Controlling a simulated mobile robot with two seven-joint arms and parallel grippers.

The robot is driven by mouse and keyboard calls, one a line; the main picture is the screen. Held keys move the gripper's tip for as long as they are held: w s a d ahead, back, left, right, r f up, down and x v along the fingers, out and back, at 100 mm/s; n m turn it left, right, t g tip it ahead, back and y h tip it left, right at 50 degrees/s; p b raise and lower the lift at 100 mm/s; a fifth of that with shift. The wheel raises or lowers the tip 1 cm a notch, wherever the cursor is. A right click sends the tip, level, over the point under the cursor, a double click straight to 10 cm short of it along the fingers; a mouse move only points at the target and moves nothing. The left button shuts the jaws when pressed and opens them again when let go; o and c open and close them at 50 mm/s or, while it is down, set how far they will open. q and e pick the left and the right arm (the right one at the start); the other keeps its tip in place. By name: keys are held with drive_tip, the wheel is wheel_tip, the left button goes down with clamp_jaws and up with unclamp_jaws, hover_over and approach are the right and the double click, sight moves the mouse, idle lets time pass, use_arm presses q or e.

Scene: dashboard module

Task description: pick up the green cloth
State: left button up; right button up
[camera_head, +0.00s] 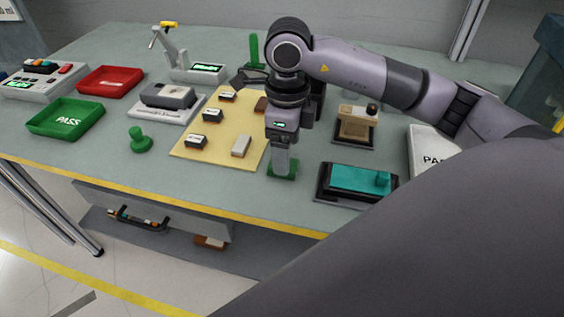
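The green cloth (293,171) is a small flat green piece on the table, just right of the yellow mat. My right gripper (283,170) points straight down onto it, and the fingers cover the cloth's middle. The fingertips are at or very near the cloth; I cannot tell whether they touch or pinch it. Green edges show on both sides of the fingers. My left gripper is not in view.
The yellow mat (222,127) with several small blocks lies left of my gripper. A teal-topped block on a black base (350,179) stands close on the right. A green stamp (139,142), a green PASS tray (64,120) and a red tray (108,82) are further left.

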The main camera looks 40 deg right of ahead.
wheel_tip(320, 180, down, 3)
drive_tip(key=shift+f, duration=0.15)
drive_tip(key=shift+c, duration=0.3)
drive_tip(key=shift+w, duration=0.1)
drive_tip(key=c, duration=1.1)
drive_tip(key=shift+o, duration=0.2)
wheel_tip(320, 180, up, 20)
drive_tip(key=p, duration=0.2)
